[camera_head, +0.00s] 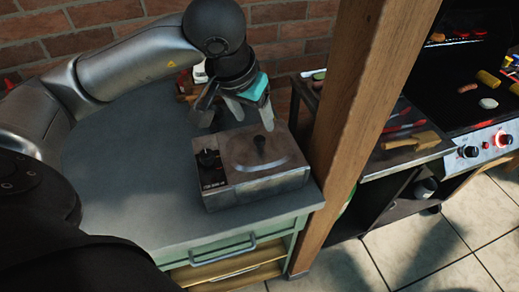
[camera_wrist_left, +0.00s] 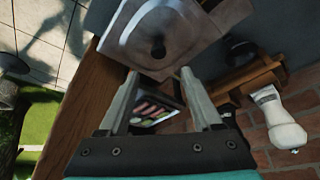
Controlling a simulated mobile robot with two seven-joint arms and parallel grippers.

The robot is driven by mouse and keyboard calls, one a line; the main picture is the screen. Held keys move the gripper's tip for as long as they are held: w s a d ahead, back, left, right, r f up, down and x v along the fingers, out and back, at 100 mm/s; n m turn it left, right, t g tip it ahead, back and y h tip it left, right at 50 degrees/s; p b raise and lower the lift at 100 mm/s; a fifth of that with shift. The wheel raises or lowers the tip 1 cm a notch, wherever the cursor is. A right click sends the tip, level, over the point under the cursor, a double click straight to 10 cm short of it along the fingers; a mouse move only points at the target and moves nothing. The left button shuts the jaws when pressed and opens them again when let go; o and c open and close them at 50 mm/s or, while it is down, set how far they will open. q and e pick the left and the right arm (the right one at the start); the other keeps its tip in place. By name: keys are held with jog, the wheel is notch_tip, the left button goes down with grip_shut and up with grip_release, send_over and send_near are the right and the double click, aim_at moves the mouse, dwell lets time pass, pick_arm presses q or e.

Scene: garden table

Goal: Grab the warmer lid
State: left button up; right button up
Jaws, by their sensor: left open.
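The warmer (camera_head: 212,190) is a brown-grey metal box with a dial, standing on the grey-green table top. Its lid (camera_head: 278,160) lies on top and has an upright dark knob (camera_head: 259,145). My left gripper (camera_head: 238,114) is open and empty, above and behind the warmer near the knob. In the left wrist view the lid (camera_wrist_left: 130,42) and its knob (camera_wrist_left: 158,47) show just beyond the fingertips of the left gripper (camera_wrist_left: 161,74), apart from them. My right gripper is not in view.
A wooden post (camera_head: 355,100) rises close to the warmer's right. A grill (camera_head: 475,110) with food stands further right. A brick wall (camera_head: 100,40) is behind. A white object (camera_wrist_left: 278,117) shows at right in the wrist view. The table's left part is clear.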

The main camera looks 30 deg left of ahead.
aim_at(259, 138)
pick_arm(q)
jog(key=shift+x, duration=1.1)
jog(key=f, duration=0.4)
jog(key=shift+w+d, duration=0.1)
jog(key=shift+w, duration=0.1)
jog(key=shift+w+f, duration=0.3)
jog(key=shift+f, duration=0.2)
grip_shut()
jog(key=shift+r, duration=0.1)
